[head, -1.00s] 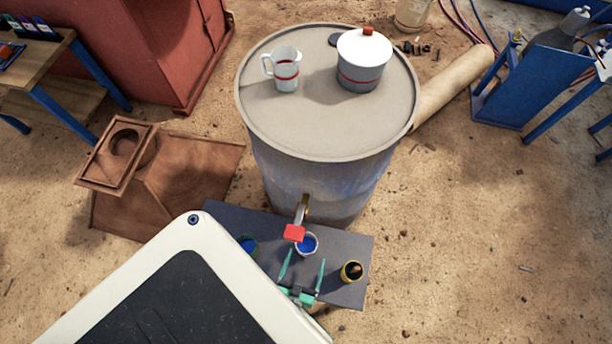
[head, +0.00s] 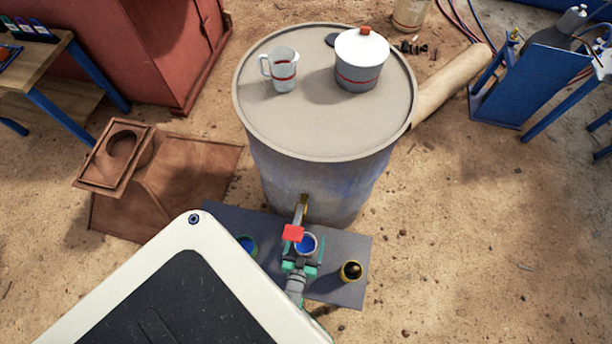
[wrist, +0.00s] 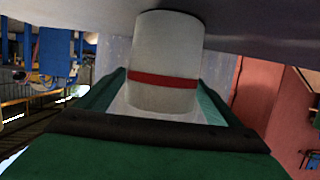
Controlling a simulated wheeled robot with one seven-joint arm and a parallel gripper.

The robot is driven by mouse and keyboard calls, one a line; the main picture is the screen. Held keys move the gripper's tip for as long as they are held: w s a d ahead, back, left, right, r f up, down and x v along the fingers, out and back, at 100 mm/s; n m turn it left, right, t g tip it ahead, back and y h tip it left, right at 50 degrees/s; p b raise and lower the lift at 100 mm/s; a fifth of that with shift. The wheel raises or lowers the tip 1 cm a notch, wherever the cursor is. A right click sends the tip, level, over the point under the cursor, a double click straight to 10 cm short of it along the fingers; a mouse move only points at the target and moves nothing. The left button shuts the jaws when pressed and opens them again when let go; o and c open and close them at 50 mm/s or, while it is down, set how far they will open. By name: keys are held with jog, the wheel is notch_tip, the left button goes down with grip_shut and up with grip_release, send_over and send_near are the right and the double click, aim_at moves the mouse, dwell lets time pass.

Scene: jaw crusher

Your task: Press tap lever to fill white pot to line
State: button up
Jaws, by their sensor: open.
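The white pot (head: 314,243) stands on the dark bench under the tap, with blue inside it. In the wrist view the white pot (wrist: 165,50) appears upside down, with a red line around it. The brass tap (head: 303,208) comes out of the drum's side. Its red lever (head: 293,233) is just above the pot and partly covers it from above. My gripper (head: 303,262) is open, low at the pot's near side. In the wrist view its green fingers reach along both sides of the pot; contact cannot be told. The water level against the line is not visible.
The dark bench (head: 345,291) also holds a blue-filled green-rimmed can (head: 247,246) at left and a yellow-rimmed can (head: 351,271) at right. A jug (head: 284,72) and a lidded pot (head: 359,76) stand on the big drum (head: 300,130). Sandy ground is open at right.

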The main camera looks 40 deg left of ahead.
jog(key=shift+x, duration=1.05)
jog(key=shift+s, duration=0.1)
jog(key=shift+s, duration=0.1)
jog(key=c, duration=1.5)
